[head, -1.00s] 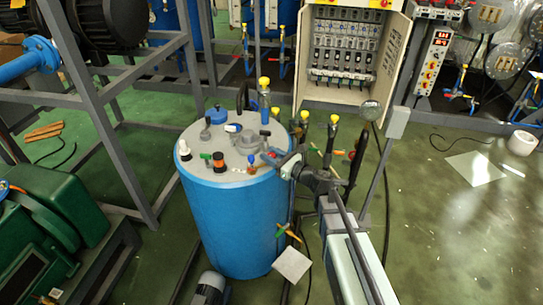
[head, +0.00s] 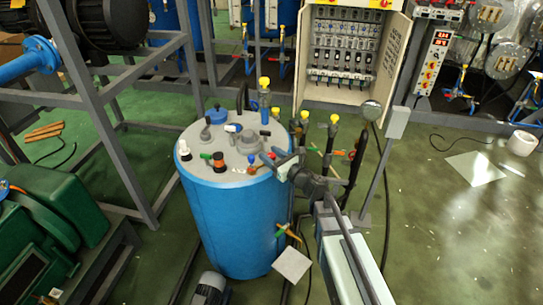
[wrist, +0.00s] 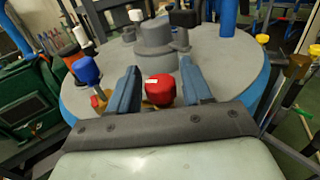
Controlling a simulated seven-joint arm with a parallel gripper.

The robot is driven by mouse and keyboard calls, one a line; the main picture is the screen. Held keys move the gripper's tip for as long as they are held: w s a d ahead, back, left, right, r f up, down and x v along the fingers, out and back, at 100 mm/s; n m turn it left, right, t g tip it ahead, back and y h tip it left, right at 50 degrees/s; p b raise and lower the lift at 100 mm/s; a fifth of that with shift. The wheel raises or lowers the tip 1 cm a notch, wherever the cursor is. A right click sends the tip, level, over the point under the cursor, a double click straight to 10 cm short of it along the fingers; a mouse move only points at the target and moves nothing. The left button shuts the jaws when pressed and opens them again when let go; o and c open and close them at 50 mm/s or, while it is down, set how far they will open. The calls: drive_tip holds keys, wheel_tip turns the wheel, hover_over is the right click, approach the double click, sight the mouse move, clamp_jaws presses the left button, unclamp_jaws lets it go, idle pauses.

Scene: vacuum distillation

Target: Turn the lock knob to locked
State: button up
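A round red knob (wrist: 160,89) with a small white label stands near the front rim of the blue drum's grey lid (wrist: 112,68). It is the likely lock knob, but the label is too small to read. My gripper (wrist: 161,82) is open, with one blue finger on each side of the red knob and visible gaps between. In the head view my gripper (head: 269,158) is at the right front part of the lid, and the red knob is hard to make out there. The knob's base is partly hidden by my gripper's body.
A blue-topped valve (wrist: 86,72) stands just left of the left finger. A grey domed fitting (wrist: 156,45) rises beyond the fingers. Yellow-capped posts (head: 333,120) stand right of the drum (head: 235,225). A green machine (head: 45,225) and grey frame are at left.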

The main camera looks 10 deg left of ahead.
sight(274, 158)
drive_tip(key=shift+o, duration=0.5)
drive_tip(key=v, duration=0.7)
drive_tip(key=shift+d, duration=0.25)
drive_tip(key=shift+s+n, duration=0.15)
drive_tip(key=shift+n, duration=0.15)
